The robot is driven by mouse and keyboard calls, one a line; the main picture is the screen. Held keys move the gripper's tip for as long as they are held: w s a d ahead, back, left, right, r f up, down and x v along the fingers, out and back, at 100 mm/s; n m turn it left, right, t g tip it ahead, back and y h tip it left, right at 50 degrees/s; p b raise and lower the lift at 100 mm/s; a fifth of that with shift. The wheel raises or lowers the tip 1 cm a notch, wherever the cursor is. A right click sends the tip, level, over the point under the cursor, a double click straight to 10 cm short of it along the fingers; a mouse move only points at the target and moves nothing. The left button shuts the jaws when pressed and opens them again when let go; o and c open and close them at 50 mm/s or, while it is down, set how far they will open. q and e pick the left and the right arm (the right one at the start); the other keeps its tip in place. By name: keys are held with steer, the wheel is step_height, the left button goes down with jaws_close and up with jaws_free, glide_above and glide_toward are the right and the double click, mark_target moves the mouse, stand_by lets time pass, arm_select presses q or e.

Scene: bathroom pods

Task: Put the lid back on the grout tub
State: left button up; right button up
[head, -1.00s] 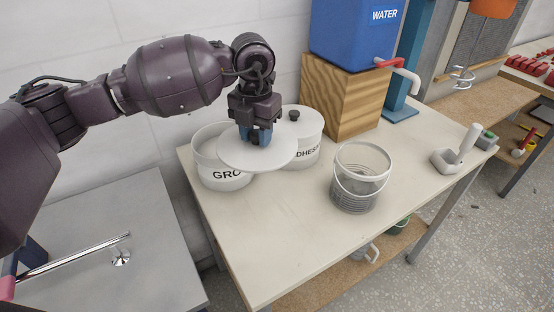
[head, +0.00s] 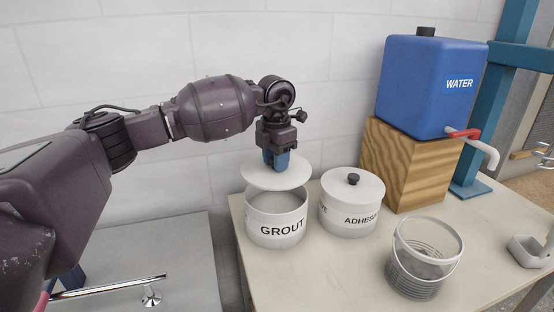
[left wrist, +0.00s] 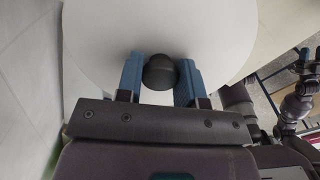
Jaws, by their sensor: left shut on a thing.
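The white grout tub (head: 277,230), labelled GROUT, stands open on the table in the head view. My left gripper (head: 276,163) is shut on the dark knob of the round white lid (head: 262,179).
A lidded adhesive tub (head: 350,212) stands just right of the grout tub. A clear bucket (head: 412,275) is at the front right. A blue water container (head: 425,85) sits on a wooden block (head: 400,170). The wall (head: 210,160) is close behind.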

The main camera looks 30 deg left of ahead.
arm_select(q)
step_height(320, 180, down, 2)
steer(key=shift+b, duration=0.35)
steer(key=shift+f, duration=0.65)
steer(key=shift+f+b, duration=0.45)
steer(key=shift+f, duration=1)
arm_select(e)
steer(key=shift+w+a+f, duration=0.2)
steer(key=shift+f, duration=0.55)
arm_select(q)
steer(key=shift+r, duration=0.1)
arm_select(e)
steer(key=shift+r, duration=0.35)
arm_select(q)
steer(key=shift+f, duration=0.2)
arm_select(e)
steer(key=shift+w+r, duration=0.1)
steer(key=shift+d+r, duration=0.1)
steer(key=shift+r, duration=0.1)
arm_select(q)
steer(key=o, duration=1.1)
steer(key=shift+c, duration=0.2)
arm_select(e)
steer(key=shift+w, duration=0.1)
